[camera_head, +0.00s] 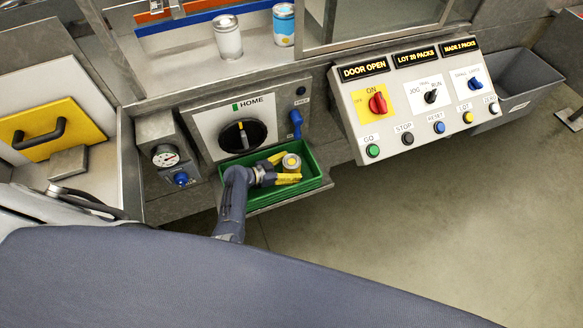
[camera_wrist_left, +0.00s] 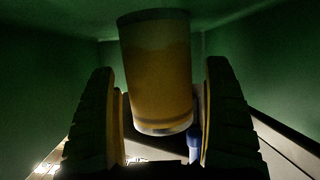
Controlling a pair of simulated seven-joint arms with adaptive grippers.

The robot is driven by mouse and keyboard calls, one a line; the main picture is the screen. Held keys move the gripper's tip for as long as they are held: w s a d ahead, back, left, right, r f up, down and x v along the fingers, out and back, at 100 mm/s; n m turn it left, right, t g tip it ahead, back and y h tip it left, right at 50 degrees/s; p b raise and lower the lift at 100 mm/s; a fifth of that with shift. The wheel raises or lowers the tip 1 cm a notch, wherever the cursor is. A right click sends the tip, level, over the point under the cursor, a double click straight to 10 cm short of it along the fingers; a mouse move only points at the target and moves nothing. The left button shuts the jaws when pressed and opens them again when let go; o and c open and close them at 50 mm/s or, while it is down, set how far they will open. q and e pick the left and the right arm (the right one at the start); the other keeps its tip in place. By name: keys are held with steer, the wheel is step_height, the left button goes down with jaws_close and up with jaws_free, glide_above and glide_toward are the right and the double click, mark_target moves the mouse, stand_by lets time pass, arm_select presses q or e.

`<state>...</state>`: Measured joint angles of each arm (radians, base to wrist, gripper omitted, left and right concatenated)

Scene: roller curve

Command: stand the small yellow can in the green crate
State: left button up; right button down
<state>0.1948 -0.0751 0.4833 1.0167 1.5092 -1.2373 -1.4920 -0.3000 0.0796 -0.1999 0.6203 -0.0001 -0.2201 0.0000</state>
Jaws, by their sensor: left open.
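The small yellow can (camera_head: 291,161) is inside the green crate (camera_head: 318,184), toward its right half, with its round pale end facing up in the head view. My left gripper (camera_head: 285,168) reaches into the crate with its yellow-padded fingers on either side of the can. In the left wrist view the can (camera_wrist_left: 157,75) is between the two dark fingers (camera_wrist_left: 160,120), with narrow gaps beside it, so the gripper is open. The can looks upright; whether its base rests on the crate floor is hard to tell. My right gripper is not in view.
A panel with a black HOME dial (camera_head: 243,135) stands right behind the crate, with a blue lever (camera_head: 296,122) beside it. A gauge (camera_head: 166,156) is to the left. A control box (camera_head: 408,95) is to the right. Two more cans, white (camera_head: 228,38) and blue (camera_head: 283,25), stand behind.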

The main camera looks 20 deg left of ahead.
arm_select(q)
steer(key=shift+v, duration=3.55)
